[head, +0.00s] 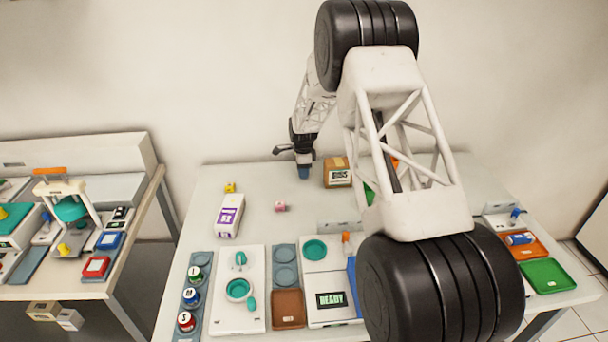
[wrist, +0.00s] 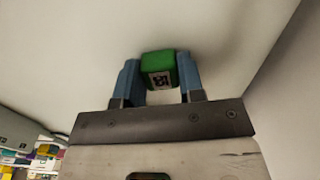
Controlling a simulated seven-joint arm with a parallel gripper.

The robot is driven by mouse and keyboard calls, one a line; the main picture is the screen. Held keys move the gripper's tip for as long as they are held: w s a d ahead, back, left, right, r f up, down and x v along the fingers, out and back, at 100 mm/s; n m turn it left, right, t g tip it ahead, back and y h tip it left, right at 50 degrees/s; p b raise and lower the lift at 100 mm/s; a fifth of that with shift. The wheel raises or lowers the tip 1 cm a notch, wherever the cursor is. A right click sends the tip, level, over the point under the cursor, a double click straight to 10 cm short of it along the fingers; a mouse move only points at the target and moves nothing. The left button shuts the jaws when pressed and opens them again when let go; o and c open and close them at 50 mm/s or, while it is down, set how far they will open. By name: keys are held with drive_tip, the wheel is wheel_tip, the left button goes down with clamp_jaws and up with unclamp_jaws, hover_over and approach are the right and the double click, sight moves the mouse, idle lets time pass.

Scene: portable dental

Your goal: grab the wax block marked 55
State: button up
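A small green block (wrist: 160,72) with a white label bearing dark marks sits between the two blue fingertips of my gripper (wrist: 159,80) in the wrist view. The marks are too blurred to read for sure. The block nearly fills the gap between the fingers; I cannot tell if both press on it. In the head view my gripper (head: 303,172) is low at the back of the table, and this block is hidden.
A brown box (head: 337,172) stands just right of my gripper. A white box with a purple label (head: 229,216) stands to the left. Trays and a device reading READY (head: 332,299) fill the front. My arm covers much of the right side. The middle back of the table is fairly clear.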

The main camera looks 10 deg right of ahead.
drive_tip(key=shift+c, duration=0.9)
drive_tip(key=shift+r, duration=0.1)
drive_tip(key=shift+r, duration=1.45)
drive_tip(key=shift+s+r, duration=0.25)
drive_tip(key=s, duration=0.5)
drive_tip(key=s+d+r, duration=0.1)
drive_tip(key=s, duration=0.9)
drive_tip(key=shift+s+d+r, duration=0.15)
drive_tip(key=shift+s+r, duration=0.05)
drive_tip(key=shift+s, duration=0.05)
